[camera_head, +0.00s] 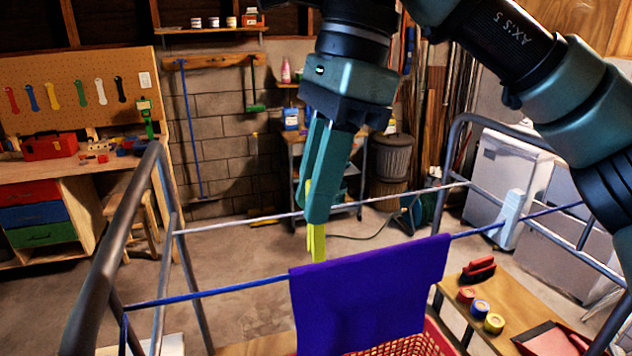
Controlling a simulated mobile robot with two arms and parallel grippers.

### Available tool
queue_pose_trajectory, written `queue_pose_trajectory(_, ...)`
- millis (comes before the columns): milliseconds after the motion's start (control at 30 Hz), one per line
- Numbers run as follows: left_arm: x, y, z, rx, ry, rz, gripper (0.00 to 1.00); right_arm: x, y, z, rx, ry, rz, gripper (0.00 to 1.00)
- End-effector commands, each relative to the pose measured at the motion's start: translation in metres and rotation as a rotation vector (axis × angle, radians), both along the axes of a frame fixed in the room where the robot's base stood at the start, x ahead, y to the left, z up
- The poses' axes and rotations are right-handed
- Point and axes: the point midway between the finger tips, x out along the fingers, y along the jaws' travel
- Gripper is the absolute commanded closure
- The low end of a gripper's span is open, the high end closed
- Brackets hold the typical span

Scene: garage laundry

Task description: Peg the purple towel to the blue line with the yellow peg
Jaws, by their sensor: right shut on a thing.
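The purple towel (368,290) hangs draped over the blue line (215,292), which runs across the metal drying frame. My right gripper (316,208) points down above the left part of the towel's top edge. It is shut on the yellow peg (317,242), which hangs upright below the fingers. The peg's lower end is close to the towel's top edge; I cannot tell whether it touches. The gripper's fingers hide part of the peg. My left gripper is not in view.
A pale line (250,220) runs behind the blue one. A light blue upright object (510,218) shows at the blue line's right part. A red basket (432,335) is below the towel. A low wooden bench (512,295) holds a brush (478,271) and small round tins.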

Motion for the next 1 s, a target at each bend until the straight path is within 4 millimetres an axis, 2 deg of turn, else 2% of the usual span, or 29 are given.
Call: queue_pose_trajectory(1000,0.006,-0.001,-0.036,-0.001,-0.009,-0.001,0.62,0.0,0.0,-0.054,-0.002,0.002,0.001,1.0)
